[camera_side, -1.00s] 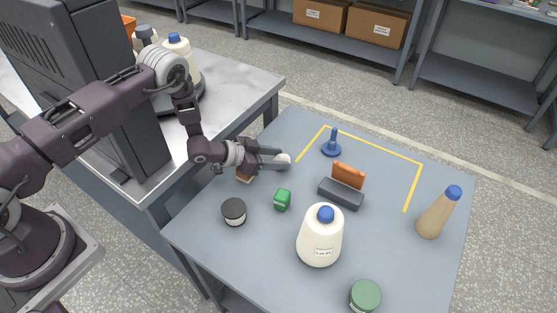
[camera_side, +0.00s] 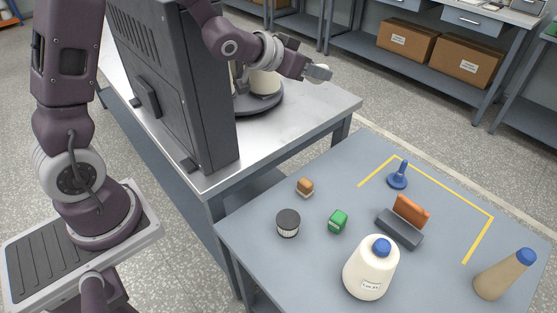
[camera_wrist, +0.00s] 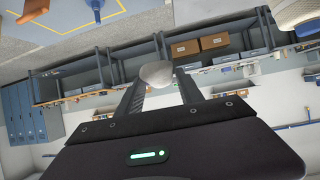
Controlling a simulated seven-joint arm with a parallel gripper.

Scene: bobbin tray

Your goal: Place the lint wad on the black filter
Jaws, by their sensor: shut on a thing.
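My gripper (camera_side: 314,72) is raised high, in the picture over the far end of the steel bench. It is shut on the lint wad, a small off-white lump (camera_side: 323,73) between its fingertips. In the wrist view the fingers (camera_wrist: 158,88) reach forward with the pale rounded wad (camera_wrist: 157,73) between their ends. The black filter (camera_side: 288,222), a short cylinder with a black top and pale side, stands upright on the blue-grey table, well below and apart from my gripper. Nothing is seen lying on its top.
A dark upright cabinet (camera_side: 180,85) stands on the steel bench (camera_side: 318,112).

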